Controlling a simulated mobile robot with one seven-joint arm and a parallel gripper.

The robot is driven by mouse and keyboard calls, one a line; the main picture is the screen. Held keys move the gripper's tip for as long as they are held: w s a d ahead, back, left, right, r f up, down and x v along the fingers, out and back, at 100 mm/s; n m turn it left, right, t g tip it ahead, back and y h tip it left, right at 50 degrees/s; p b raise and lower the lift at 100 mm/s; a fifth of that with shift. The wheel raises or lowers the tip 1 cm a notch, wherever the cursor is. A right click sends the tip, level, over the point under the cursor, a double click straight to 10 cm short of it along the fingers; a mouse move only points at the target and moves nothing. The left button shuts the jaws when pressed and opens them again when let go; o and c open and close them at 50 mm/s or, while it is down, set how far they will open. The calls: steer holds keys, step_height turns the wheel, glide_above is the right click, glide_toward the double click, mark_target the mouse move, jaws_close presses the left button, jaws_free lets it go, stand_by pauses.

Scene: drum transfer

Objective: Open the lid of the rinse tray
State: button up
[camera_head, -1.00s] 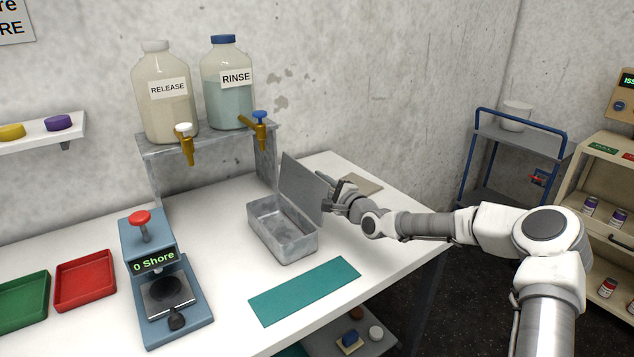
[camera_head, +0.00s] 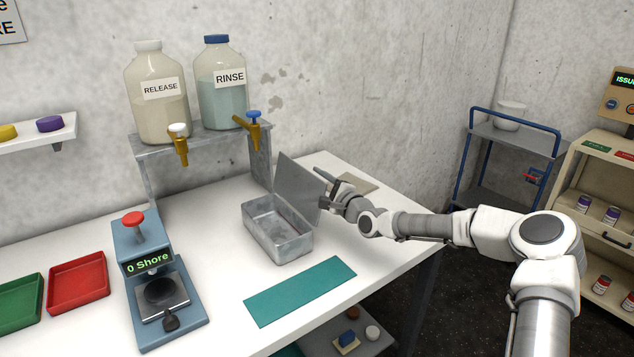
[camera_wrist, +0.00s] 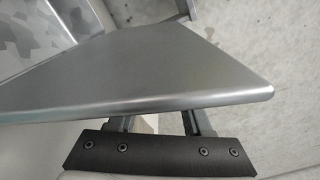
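The rinse tray (camera_head: 280,246) is an open-topped metal box on the white table, below the RINSE bottle. Its grey lid (camera_head: 297,188) stands raised, leaning slightly back along the tray's right long side. The tray's inside is visible and looks empty. My gripper (camera_head: 323,188) is just right of the lid's upper right edge, with its fingers spread and nothing seen between them. In the wrist view the lid (camera_wrist: 150,75) fills the middle and hides the fingertips. I cannot tell whether a finger touches the lid.
A teal mat (camera_head: 300,291) lies in front of the tray. A blue hardness tester (camera_head: 145,245) stands to the left. The RINSE bottle (camera_head: 223,95) and its blue-handled tap (camera_head: 252,125) are on a shelf behind. A flat beige piece (camera_head: 355,182) lies behind my gripper.

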steer(key=v, duration=1.7)
steer(key=shift+s, duration=0.2)
steer(key=shift+d, duration=0.15)
